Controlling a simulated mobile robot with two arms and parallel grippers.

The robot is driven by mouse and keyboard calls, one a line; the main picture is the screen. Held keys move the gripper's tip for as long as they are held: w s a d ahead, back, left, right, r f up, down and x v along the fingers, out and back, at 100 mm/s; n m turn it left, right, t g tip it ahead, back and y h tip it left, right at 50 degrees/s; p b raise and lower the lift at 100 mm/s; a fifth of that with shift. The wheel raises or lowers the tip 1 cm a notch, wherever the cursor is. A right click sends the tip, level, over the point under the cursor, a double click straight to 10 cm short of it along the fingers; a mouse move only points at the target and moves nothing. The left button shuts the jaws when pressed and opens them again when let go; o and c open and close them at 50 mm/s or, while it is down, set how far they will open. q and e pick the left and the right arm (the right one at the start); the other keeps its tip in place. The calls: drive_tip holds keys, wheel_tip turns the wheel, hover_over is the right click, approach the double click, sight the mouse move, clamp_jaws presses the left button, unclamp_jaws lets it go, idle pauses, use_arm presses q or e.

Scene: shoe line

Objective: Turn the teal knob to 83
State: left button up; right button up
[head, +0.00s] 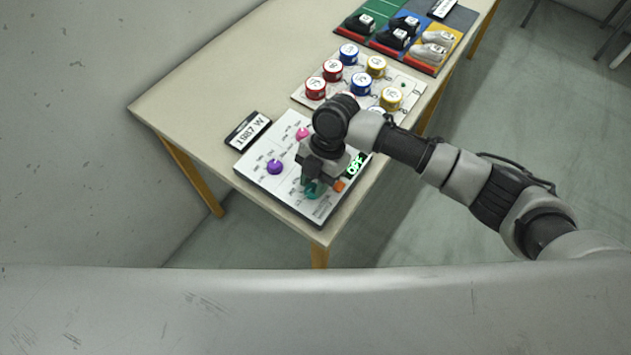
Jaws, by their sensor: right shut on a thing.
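The white control panel (262,182) lies at the near corner of the table. The teal knob (313,193) sits on its right part, partly hidden under my right gripper. My right gripper (313,187) points down at the knob from above and is shut on it. The knob's pointer and the number it stands at cannot be read. A green lit display (356,165) on the panel's right edge is partly covered by the gripper and too small to read surely. My left gripper does not show.
A purple knob (275,167) and a pink knob (302,134) stand on the same panel. A label plate (248,131) lies behind it. A board with several red, blue and yellow round pieces (333,70) and coloured mats with shoes (393,38) are farther back. The table's left part (200,90) is bare.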

drive_tip(key=shift+n, duration=0.4)
drive_tip(key=o, duration=0.9)
drive_tip(key=b+v, duration=0.2)
drive_tip(key=v, duration=0.9)
drive_tip(key=shift+w+a, duration=0.1)
drive_tip(key=shift+a, duration=0.05)
drive_tip(key=shift+f, duration=0.1)
